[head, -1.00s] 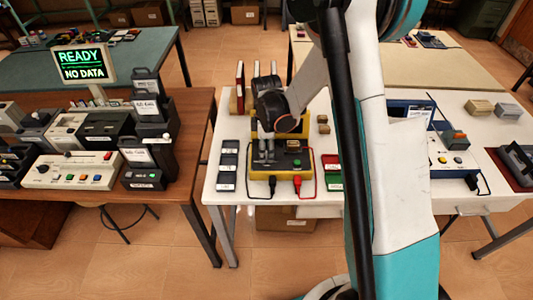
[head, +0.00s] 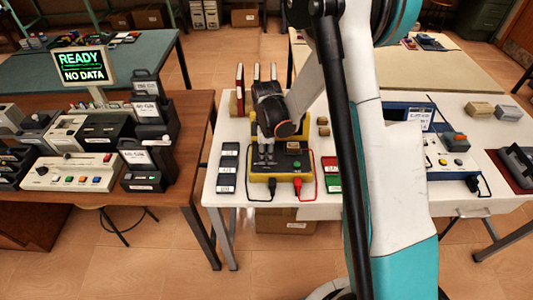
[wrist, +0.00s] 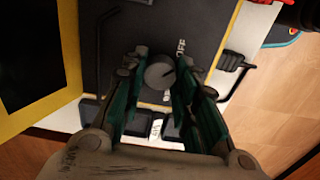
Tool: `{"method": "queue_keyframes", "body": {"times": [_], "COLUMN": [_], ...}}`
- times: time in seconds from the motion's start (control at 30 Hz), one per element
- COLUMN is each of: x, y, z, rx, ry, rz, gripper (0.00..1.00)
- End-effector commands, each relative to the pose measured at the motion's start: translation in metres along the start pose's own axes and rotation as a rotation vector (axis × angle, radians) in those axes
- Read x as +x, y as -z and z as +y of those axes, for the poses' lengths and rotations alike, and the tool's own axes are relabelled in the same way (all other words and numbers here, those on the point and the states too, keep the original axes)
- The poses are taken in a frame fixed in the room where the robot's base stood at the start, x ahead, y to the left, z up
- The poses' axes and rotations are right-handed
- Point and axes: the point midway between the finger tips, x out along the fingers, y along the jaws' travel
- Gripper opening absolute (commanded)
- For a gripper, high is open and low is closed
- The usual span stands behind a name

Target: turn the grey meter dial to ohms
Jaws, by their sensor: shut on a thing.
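The yellow-framed meter (head: 254,172) with a dark face stands on the white table in the head view. The grey meter dial (wrist: 160,75) is a round knob with a short dark pointer line, in the middle of the wrist view. The label "OFF" (wrist: 181,48) is printed on the dark face near it; I see no ohms mark. My gripper (head: 265,158) is down over the left part of the face, and hides the dial in the head view. In the wrist view its green-lined fingers (wrist: 158,88) are shut on the dial, one on each side.
Black and red plugs (head: 297,182) with leads sit at the meter's front edge. A row of dark boxes (head: 228,166) lies to its left, and red and green boxes (head: 331,170) to its right. A blue-cased instrument (head: 445,160) stands farther right.

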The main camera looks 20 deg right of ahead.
Motion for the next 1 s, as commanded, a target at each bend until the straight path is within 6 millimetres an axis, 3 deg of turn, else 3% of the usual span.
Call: {"method": "queue_keyframes", "body": {"times": [1.0], "x": [0.0007], "y": [0.0], "z": [0.0001], "rx": [0.682], "ry": [0.0], "rz": [0.0], "gripper": [0.04]}}
